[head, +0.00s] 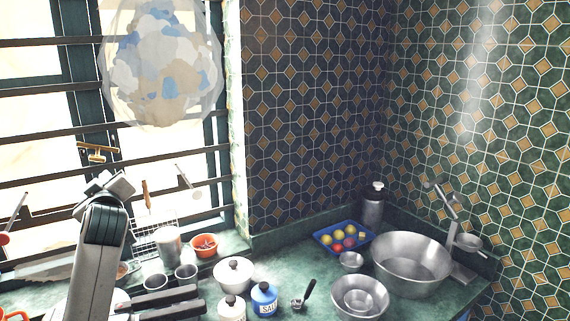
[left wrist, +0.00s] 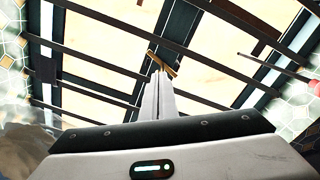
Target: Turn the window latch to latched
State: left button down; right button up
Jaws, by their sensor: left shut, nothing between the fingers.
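The window latch is a small brass handle (head: 97,149) on the dark window frame at the left of the head view. Its bar lies roughly level there, with a slight tilt. In the left wrist view the latch (left wrist: 165,66) shows as a slanted brass bar just beyond my fingertips. My left gripper (head: 104,187) is raised in front of the window, below the latch in the head view. In the left wrist view its fingers (left wrist: 158,76) are together and empty, pointing at the latch. I cannot tell whether they touch it. My right gripper is not in view.
Dark horizontal bars (head: 50,137) cross the window near the latch. A translucent hanging bag (head: 160,65) is to the right. Below, the green counter holds a white pot (head: 233,272), an orange bowl (head: 204,246), a blue salt jar (head: 264,298) and metal bowls (head: 410,265).

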pick_arm(q)
jog(key=shift+s+f, duration=0.25)
jog(key=shift+f, duration=0.25)
jog(key=shift+w+a, duration=0.1)
jog(key=b+x, duration=0.1)
jog(key=x, duration=0.5)
jog(key=shift+w+a+b, duration=0.25)
jog(key=shift+w+b, duration=0.05)
jog(key=shift+s+a+r+p, duration=0.1)
jog(key=shift+r+p, duration=0.1)
jog(key=shift+r, duration=0.15)
jog(key=shift+a+r+p, duration=0.1)
jog(key=shift+r+p, duration=0.05)
jog(key=shift+r, duration=0.15)
dwell(1.5)
jog(key=shift+d+r, duration=0.1)
jog(key=shift+d, duration=0.15)
dwell(0.4)
jog(key=shift+w+d+f, duration=0.15)
jog(key=shift+w+f, duration=0.05)
jog(key=shift+f, duration=0.25)
dwell(0.4)
